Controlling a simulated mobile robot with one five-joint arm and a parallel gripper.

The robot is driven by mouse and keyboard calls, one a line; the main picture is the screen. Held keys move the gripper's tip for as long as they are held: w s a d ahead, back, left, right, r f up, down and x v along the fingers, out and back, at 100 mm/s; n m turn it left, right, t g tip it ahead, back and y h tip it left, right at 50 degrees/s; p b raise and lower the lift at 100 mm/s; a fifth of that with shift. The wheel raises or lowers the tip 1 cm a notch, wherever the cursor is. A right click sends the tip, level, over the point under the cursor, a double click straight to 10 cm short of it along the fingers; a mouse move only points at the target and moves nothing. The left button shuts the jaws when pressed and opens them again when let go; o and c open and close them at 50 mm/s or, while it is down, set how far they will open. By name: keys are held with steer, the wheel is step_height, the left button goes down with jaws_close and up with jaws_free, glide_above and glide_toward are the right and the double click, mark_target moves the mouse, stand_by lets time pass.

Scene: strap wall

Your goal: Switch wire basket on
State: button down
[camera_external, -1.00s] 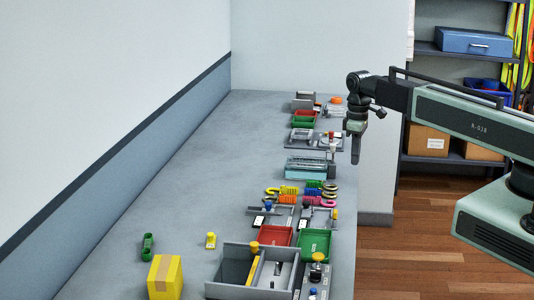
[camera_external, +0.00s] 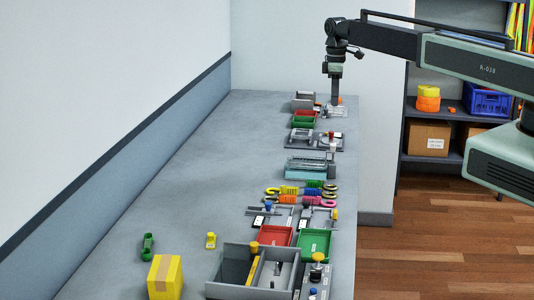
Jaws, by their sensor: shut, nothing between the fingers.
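My gripper (camera_external: 334,101) points straight down at the far end of the grey bench and is shut with nothing in it. Its tip is over or just beside a small clear or wire-like item (camera_external: 336,112); I cannot tell whether they touch. A pale blue-green open container (camera_external: 306,167), which may be wire, stands nearer along the bench. I cannot tell which of these is the wire basket. A switch on either is too small to make out.
Red and green trays (camera_external: 303,119) stand left of my gripper. Coloured straps (camera_external: 300,192) lie mid-bench. A grey divided box (camera_external: 252,270) and a yellow box (camera_external: 165,276) stand near the front. The bench's left half (camera_external: 190,170) is mostly clear. Shelves (camera_external: 440,105) stand at the back right.

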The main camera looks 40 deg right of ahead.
mark_target(333, 145)
step_height(333, 145, down, 14)
steer(key=b, duration=1.3)
steer(key=shift+b, duration=0.4)
step_height(333, 145, down, 5)
steer(key=b, duration=0.4)
steer(key=shift+r+b, duration=0.2)
steer(key=shift+b, duration=0.2)
steer(key=shift+s+r, duration=0.15)
steer(key=shift+r, duration=0.1)
steer(key=shift+r+p, duration=0.1)
steer(key=shift+p, duration=0.2)
steer(key=shift+r+p, duration=0.2)
steer(key=shift+p, duration=0.15)
step_height(333, 145, up, 14)
steer(key=p, duration=1.3)
steer(key=shift+f, duration=0.25)
